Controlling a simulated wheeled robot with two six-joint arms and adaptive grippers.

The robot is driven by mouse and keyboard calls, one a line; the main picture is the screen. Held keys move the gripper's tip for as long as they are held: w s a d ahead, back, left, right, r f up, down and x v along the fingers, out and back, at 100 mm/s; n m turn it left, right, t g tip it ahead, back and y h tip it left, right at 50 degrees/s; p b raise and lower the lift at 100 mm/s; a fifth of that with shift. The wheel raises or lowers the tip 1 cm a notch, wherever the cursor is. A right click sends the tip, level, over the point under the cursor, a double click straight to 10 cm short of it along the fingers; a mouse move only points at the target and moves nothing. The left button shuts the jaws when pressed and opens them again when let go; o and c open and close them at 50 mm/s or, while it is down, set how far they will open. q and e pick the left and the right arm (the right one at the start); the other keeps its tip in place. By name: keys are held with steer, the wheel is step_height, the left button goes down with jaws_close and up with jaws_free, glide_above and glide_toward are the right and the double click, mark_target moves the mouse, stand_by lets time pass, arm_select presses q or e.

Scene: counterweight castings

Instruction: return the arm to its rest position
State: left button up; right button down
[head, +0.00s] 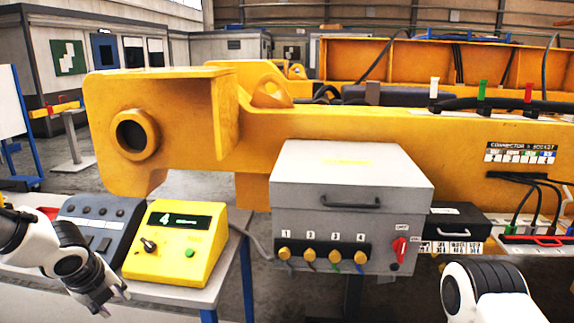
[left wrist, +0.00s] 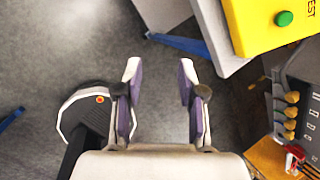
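My left gripper (head: 112,303) hangs at the lower left of the head view, pointing down, in front of the small grey table's front edge. In the left wrist view my left gripper (left wrist: 158,75) has its two fingers well apart. Only grey floor and a bit of the table show between and beyond them, so it is open and empty. A link of my right arm shows at the lower right of the head view; its gripper is out of the picture.
A yellow box (head: 176,243) with a display reading 4 and a grey button console (head: 100,222) stand on the table (head: 212,291). A grey cabinet (head: 350,185) with several yellow knobs stands right of them. A large yellow casting (head: 170,95) spans behind.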

arm_select(q)
steer(key=s+d+f+n+g, duration=0.1)
steer(key=s+d+f+g, duration=0.2)
steer(key=s+f, duration=0.6)
steer(key=s+d+f+g, duration=0.3)
steer(key=s+f, duration=0.3)
steer(key=f, duration=0.6)
steer(key=s+d+f+n+g+h, duration=0.1)
steer(key=s+d+f+n, duration=0.3)
steer(key=s+f+n, duration=0.4)
steer(key=s+d+f+n+g+h, duration=0.1)
steer(key=s+d+f+n, duration=0.25)
steer(key=s+n, duration=0.5)
steer(key=w+n+t, duration=0.1)
steer(key=n, duration=0.1)
steer(key=w+a+n+t, duration=0.1)
steer(key=n, duration=0.2)
steer(key=w+n+t+y, duration=0.1)
steer(key=n, duration=0.2)
steer(key=shift+a+r, duration=0.25)
steer(key=shift+a, duration=0.1)
jaws_close()
